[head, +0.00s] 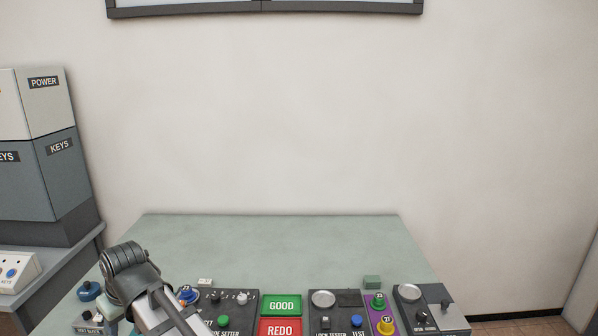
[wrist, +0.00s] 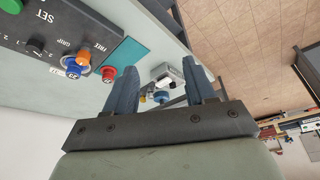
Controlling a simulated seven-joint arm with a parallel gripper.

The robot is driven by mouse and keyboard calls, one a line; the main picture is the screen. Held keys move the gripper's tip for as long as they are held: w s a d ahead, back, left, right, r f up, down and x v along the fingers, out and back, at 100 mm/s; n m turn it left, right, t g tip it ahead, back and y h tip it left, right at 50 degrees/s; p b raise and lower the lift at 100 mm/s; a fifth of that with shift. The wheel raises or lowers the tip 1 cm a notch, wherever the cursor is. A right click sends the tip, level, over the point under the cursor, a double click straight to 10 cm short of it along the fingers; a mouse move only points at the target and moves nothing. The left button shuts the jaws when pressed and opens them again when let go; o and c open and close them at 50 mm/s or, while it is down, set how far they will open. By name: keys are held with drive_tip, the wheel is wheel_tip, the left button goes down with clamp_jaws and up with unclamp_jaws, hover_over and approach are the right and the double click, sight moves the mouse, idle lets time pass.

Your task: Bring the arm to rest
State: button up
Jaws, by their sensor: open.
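In the head view my arm reaches in from the bottom left, over the left front part of the green table (head: 270,240). My gripper's fingers are not clear in that view. In the wrist view my gripper (wrist: 160,88) shows two dark fingers set wide apart, with nothing held between them.
Along the table's front stand a setter panel (head: 228,312), a green GOOD pad (head: 281,305), a red REDO pad (head: 280,327), a lock tester panel (head: 338,313) and a grey device (head: 432,309). Cabinets (head: 40,170) stand at the left. The table's back is clear.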

drive_tip(key=s+d+f+n+g+h, duration=0.25)
drive_tip(key=d+f, duration=0.55)
drive_tip(key=f, duration=0.4)
drive_tip(key=s+d+f+n+g+h, duration=0.1)
drive_tip(key=s+d+f+n+h, duration=0.2)
drive_tip(key=d+f, duration=0.7)
drive_tip(key=s+d+f+n+g+h, duration=0.25)
drive_tip(key=d+f+n, duration=0.3)
drive_tip(key=f, duration=0.85)
drive_tip(key=s+d+f+m+g+y, duration=0.1)
drive_tip(key=s+d+f+m, duration=0.1)
drive_tip(key=d+f+m, duration=0.6)
drive_tip(key=s+d+f+m+g+y, duration=0.1)
drive_tip(key=s+d+f+m, duration=0.3)
drive_tip(key=d, duration=0.8)
drive_tip(key=s+d+f+m+g+y, duration=0.1)
drive_tip(key=s+d+f+m+y, duration=0.1)
drive_tip(key=s+d+f+m, duration=0.7)
drive_tip(key=s+d+m, duration=0.1)
drive_tip(key=d, duration=0.2)
drive_tip(key=shift+s+m, duration=0.3)
drive_tip(key=shift+s, duration=0.1)
drive_tip(key=shift+o, duration=0.2)
